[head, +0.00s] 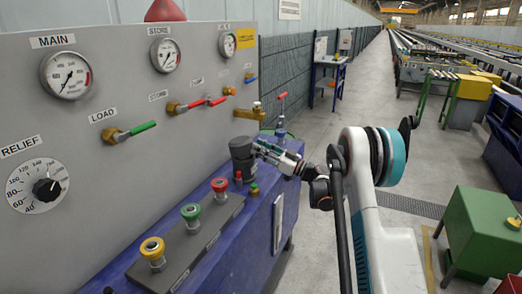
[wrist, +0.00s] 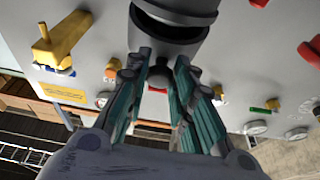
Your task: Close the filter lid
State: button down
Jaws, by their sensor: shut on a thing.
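The filter is a dark grey cylinder (head: 242,160) standing on the blue bench at the foot of the grey panel. My gripper (head: 258,148) is at its right side, near the top. In the wrist view, the filter lid (wrist: 172,42) is a dark round piece at the top centre, with a dark curved gap along its upper part. My gripper (wrist: 163,62) is shut on the lid's small dark knob (wrist: 158,76), between the teal-padded fingers. Whether the lid touches the filter body all round cannot be told.
Red (head: 220,185), green (head: 191,212) and yellow (head: 152,248) knobs stand along the blue bench (head: 240,240) front. Valves with coloured levers (head: 130,131) and gauges (head: 67,74) are on the grey panel. A green box (head: 485,230) stands at right; the aisle floor between is clear.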

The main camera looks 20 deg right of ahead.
jog(key=shift+a+f+t+y+b, duration=0.1)
jog(key=shift+f+t+y+b, duration=0.25)
jog(key=shift+f+t+y, duration=0.5)
jog(key=shift+f, duration=0.1)
jog(key=c, duration=1.6)
grip_release()
jog(key=shift+c, duration=0.2)
jog(key=shift+o, duration=1.2)
jog(key=shift+w+a+f, duration=0.1)
jog(key=v, duration=1.2)
jog(key=shift+d+r, duration=0.25)
